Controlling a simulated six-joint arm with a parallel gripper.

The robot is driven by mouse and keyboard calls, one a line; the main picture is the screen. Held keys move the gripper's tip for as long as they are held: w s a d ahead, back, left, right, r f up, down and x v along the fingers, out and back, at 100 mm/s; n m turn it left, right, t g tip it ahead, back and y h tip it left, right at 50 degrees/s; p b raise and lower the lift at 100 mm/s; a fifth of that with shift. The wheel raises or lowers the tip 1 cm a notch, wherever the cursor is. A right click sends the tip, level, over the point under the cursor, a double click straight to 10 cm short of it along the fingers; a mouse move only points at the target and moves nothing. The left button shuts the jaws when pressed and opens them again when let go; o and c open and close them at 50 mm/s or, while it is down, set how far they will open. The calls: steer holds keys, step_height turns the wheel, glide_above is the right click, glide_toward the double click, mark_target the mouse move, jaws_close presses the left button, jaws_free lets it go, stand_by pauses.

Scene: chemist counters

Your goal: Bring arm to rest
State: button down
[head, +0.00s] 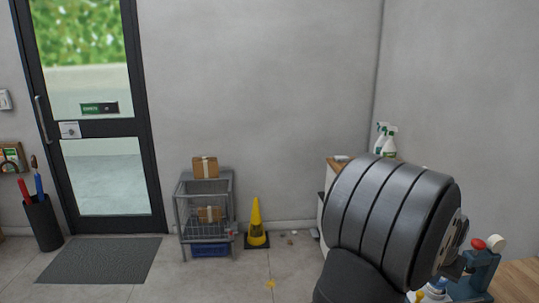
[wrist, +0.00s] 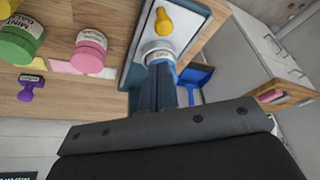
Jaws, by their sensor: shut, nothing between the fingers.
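My arm fills the lower right of the head view, and its black ribbed link hides part of the counter. My gripper (wrist: 162,72) shows in the wrist view as two dark fingers close together, shut, with nothing held. The fingertips overlap a white-topped round item (wrist: 157,52) in the picture; I cannot tell whether they touch it. A small yellow item (wrist: 163,21) lies just beyond it. In the head view the gripper end is beside a blue device (head: 474,274) with a red knob.
Pink (wrist: 90,50) and green (wrist: 21,42) labelled jars and a purple stamp (wrist: 32,88) are on the wooden counter. Spray bottles (head: 385,140) stand behind my arm. A yellow cone (head: 256,224), wire rack (head: 207,225) and mat (head: 101,260) are on the floor.

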steer(key=shift+n+t, duration=0.3)
steer(key=shift+n, duration=0.4)
steer(key=f, duration=0.2)
steer(key=d+f, duration=0.1)
steer(key=f, duration=0.1)
steer(key=shift+s+d+f, duration=0.1)
steer(key=shift+s+f, duration=0.05)
steer(key=a, duration=0.4)
steer(key=shift+a, duration=0.15)
steer(key=v, duration=1)
steer(key=shift+a, duration=0.35)
